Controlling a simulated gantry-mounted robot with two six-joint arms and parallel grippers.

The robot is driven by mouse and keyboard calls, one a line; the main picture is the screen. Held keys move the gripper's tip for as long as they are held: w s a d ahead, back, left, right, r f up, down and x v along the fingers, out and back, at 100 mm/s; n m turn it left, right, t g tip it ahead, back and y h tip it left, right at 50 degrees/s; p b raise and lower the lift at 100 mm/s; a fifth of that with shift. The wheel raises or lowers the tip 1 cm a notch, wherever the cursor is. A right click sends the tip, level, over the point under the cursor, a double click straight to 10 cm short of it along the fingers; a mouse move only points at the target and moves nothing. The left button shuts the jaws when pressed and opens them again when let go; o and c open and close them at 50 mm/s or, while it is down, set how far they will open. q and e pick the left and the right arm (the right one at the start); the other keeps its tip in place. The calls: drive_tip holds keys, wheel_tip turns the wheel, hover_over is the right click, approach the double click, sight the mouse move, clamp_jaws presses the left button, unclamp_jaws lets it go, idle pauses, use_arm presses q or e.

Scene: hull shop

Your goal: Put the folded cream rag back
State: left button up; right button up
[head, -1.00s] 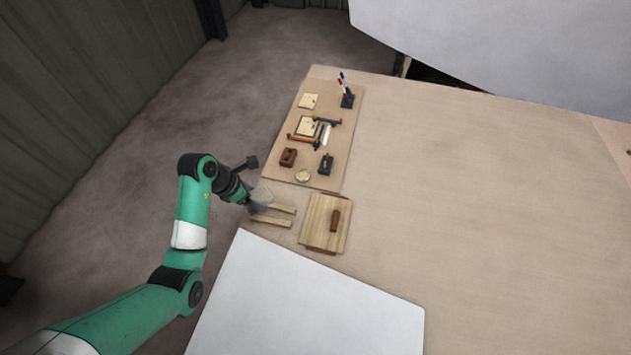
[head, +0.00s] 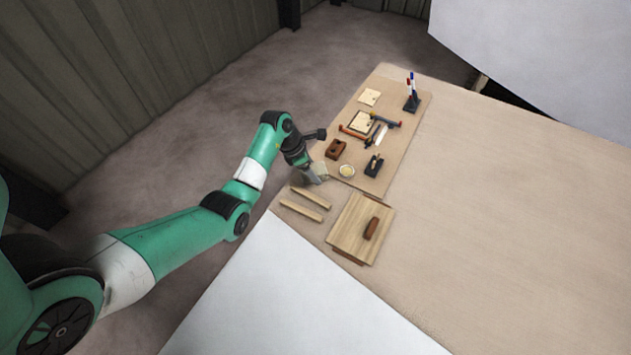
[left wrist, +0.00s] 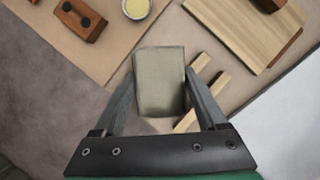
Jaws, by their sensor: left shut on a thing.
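The folded cream rag (left wrist: 160,82) looks greyish cream in the left wrist view, held between both fingers. My left gripper (left wrist: 158,95) is shut on it. In the head view my left gripper (head: 312,173) is at the near left corner of the tan mat (head: 396,152), with the rag (head: 319,169) partly showing below it. Whether the rag touches the surface below I cannot tell. My right gripper is not in view.
On the mat are a brown block (head: 335,149), a round dish (head: 347,171), a black tool (head: 374,165), cream squares (head: 369,97) and a pen stand (head: 411,103). Two wood strips (head: 302,203) and a wooden board (head: 352,228) lie nearer. The table's right side is clear.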

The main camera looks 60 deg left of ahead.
sight(315, 170)
use_arm(q)
drive_tip(key=f, duration=0.1)
drive_tip(key=w+a+f+b, duration=0.1)
drive_tip(key=f, duration=0.1)
drive_tip(key=shift+w+a+f+b, duration=0.2)
drive_tip(key=shift+a+b, duration=0.2)
drive_tip(key=shift+w+a, duration=0.15)
drive_tip(key=shift+a, duration=0.05)
wheel_tip(315, 170, down, 4)
drive_tip(key=b, duration=0.2)
drive_tip(key=shift+w+a+b, duration=0.1)
drive_tip(key=shift+a+b, duration=0.05)
drive_tip(key=shift+b, duration=0.25)
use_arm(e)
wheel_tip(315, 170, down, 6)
use_arm(q)
drive_tip(key=shift+r, duration=0.2)
drive_tip(key=shift+f, duration=0.2)
drive_tip(key=o, duration=1.2)
drive_tip(key=shift+o, duration=0.2)
drive_tip(key=shift+r, duration=0.3)
drive_tip(key=p+v, duration=0.6)
drive_tip(key=v, duration=0.5)
drive_tip(key=shift+r+p, duration=0.25)
drive_tip(key=shift+p, duration=0.05)
drive_tip(key=shift+r, duration=0.15)
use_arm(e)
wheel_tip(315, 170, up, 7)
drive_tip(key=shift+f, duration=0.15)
